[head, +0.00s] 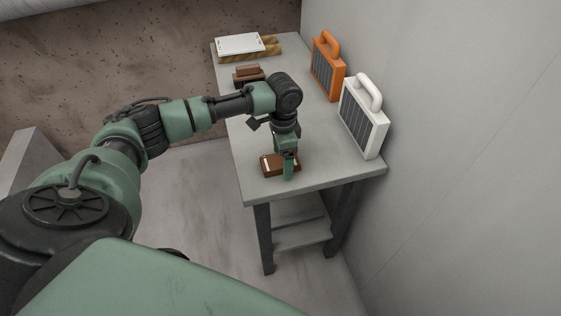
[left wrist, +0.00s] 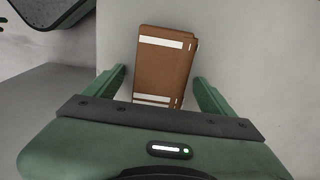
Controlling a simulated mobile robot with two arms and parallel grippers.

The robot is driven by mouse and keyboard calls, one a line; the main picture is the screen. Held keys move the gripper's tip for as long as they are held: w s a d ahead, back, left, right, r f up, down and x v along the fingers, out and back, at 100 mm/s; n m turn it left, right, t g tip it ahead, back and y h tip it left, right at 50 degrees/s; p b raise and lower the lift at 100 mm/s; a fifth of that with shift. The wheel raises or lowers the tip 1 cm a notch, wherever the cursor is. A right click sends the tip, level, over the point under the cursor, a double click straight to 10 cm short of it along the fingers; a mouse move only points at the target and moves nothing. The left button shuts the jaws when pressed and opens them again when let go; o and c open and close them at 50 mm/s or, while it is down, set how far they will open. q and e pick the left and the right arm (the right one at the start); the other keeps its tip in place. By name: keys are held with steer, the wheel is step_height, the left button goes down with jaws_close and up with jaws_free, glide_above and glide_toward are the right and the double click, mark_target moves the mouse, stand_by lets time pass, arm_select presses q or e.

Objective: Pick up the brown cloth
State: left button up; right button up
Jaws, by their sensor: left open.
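The brown cloth (head: 268,166) is a flat folded rectangle with white stripes, lying near the front end of the grey slab-topped table (head: 316,178). My left gripper (head: 288,172) points down over it and hides part of it in the head view. In the left wrist view, the cloth (left wrist: 163,70) lies between the two green fingers of my left gripper (left wrist: 160,78), which are apart with one on each side. The near end of the cloth is hidden by the gripper body. I cannot tell whether the fingers touch it. My right gripper is not in view.
An orange case with a handle (head: 326,68) and a similar white one (head: 363,118) stand along the wall side. A brown object (head: 248,73) and a white board (head: 240,44) on wooden pieces are farther back. The tabletop around the cloth is clear.

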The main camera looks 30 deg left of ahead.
arm_select(q)
steer(key=c, duration=1.2)
steer(key=shift+c, duration=1.3)
steer(key=shift+w+r, duration=0.1)
steer(key=shift+r, duration=0.55)
step_height(320, 180, up, 19)
steer(key=shift+b, duration=0.45)
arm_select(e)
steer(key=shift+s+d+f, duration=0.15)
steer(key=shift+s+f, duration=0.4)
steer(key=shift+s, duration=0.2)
